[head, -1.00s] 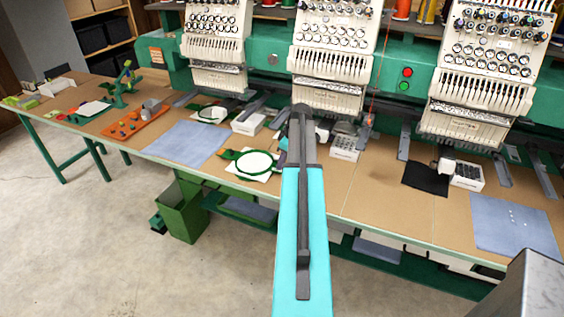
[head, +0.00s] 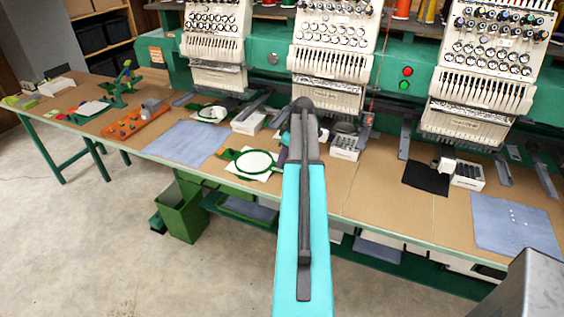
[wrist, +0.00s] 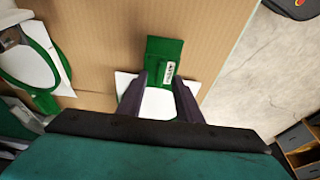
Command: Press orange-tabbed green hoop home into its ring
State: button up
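A green hoop (head: 239,160) with white fabric (head: 256,161) lies on a white sheet near the table's front edge in the head view. A flat green tab or bracket (head: 228,154) sticks out at its left. In the wrist view, a green plate with a small label (wrist: 163,58) lies just ahead of my gripper (wrist: 160,82). White material (wrist: 158,103) shows between the two dark fingers, which stand apart. I see nothing gripped. The rest of that piece is hidden by my gripper body. I cannot make out an orange tab in either view.
A second green hoop with white fabric (head: 209,114) lies farther back; a hoop also shows at the wrist view's left (wrist: 55,52). White boxes (head: 248,122), blue cloth (head: 186,142) and an orange board (head: 134,122) share the table. Embroidery heads (head: 327,75) overhang the back.

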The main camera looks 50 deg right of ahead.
jog(key=b+v, duration=0.2)
jog(key=v, duration=0.9)
jog(key=shift+s+r, duration=0.2)
jog(key=shift+r, duration=0.15)
